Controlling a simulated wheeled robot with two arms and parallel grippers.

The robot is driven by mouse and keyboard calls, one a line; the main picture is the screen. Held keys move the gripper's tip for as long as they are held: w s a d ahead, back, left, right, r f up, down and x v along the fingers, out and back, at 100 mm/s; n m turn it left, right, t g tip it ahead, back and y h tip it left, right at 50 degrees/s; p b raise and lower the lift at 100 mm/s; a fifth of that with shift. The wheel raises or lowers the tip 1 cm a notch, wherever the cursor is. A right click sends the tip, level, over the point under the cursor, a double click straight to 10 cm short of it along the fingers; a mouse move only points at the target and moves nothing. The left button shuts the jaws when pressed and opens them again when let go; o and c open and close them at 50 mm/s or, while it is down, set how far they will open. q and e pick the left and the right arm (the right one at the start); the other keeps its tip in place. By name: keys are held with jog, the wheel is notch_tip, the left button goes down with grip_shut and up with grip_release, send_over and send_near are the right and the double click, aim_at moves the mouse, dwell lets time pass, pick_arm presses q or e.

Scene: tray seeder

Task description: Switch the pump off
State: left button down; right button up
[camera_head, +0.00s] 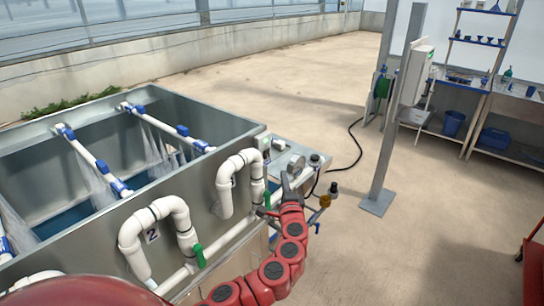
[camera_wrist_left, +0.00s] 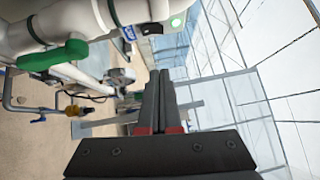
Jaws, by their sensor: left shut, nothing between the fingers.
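My left gripper (camera_head: 284,178) reaches in on a red arm, at the near right corner of the metal tank. In the left wrist view its two dark fingers (camera_wrist_left: 161,78) are together with nothing between them. A lit round green button (camera_wrist_left: 176,22) shows in the left wrist view, above and right of the fingertips, and the fingers look apart from it. In the head view a small grey box (camera_head: 265,143) stands at the tank corner beyond the gripper. I cannot make out the pump or its switch marking clearly. My right gripper is not in view.
White pipes (camera_head: 228,178) with green valve handles (camera_head: 198,255) run along the tank (camera_head: 215,120); one green handle (camera_wrist_left: 54,55) is close in the left wrist view. A metal post (camera_head: 390,110) stands to the right. Shelving (camera_head: 490,95) is at back right.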

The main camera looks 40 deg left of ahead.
aim_at(267, 153)
pick_arm(q)
jog(key=shift+s+a+p+x, duration=0.2)
jog(key=shift+s+a+x, duration=0.15)
jog(key=shift+x, duration=1.5)
jog(key=shift+s+a+p+x, duration=0.2)
jog(key=shift+s+a+x, duration=0.1)
jog(key=shift+x, duration=1.55)
jog(key=shift+s+a+p+x, duration=0.25)
jog(key=shift+a+x, duration=0.1)
jog(key=shift+x, duration=1.5)
jog(key=shift+r, duration=0.15)
